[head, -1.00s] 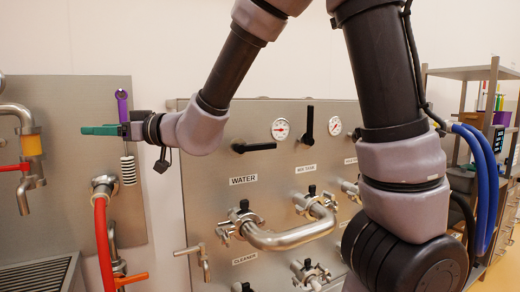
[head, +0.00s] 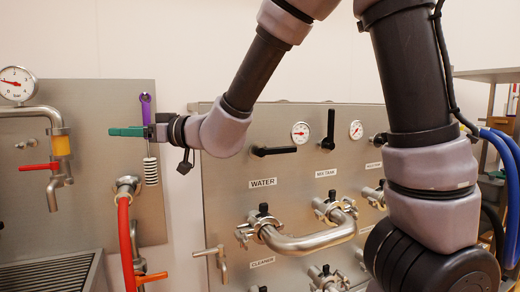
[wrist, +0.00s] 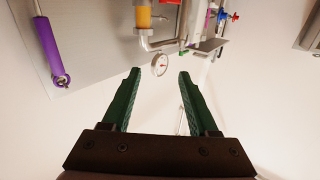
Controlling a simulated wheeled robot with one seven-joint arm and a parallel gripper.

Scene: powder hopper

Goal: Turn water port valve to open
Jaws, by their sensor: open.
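The water valve's black handle (head: 274,151) lies horizontal on the steel panel, above the WATER label (head: 263,183). Below the label, a bent steel pipe (head: 305,243) is clamped to the water port (head: 262,224). My gripper (head: 112,131) has green fingers and points left, well to the left of the handle and apart from it. In the wrist view my gripper (wrist: 159,73) is open, with nothing between the fingers. The water valve handle is not in the wrist view.
A second black handle (head: 330,128) stands upright above the MIX TANK label. A purple-handled tool (head: 147,110) hangs on the left steel plate near my gripper. A red hose (head: 126,245) hangs below. Two gauges sit on the panel; a larger gauge (head: 16,85) is far left.

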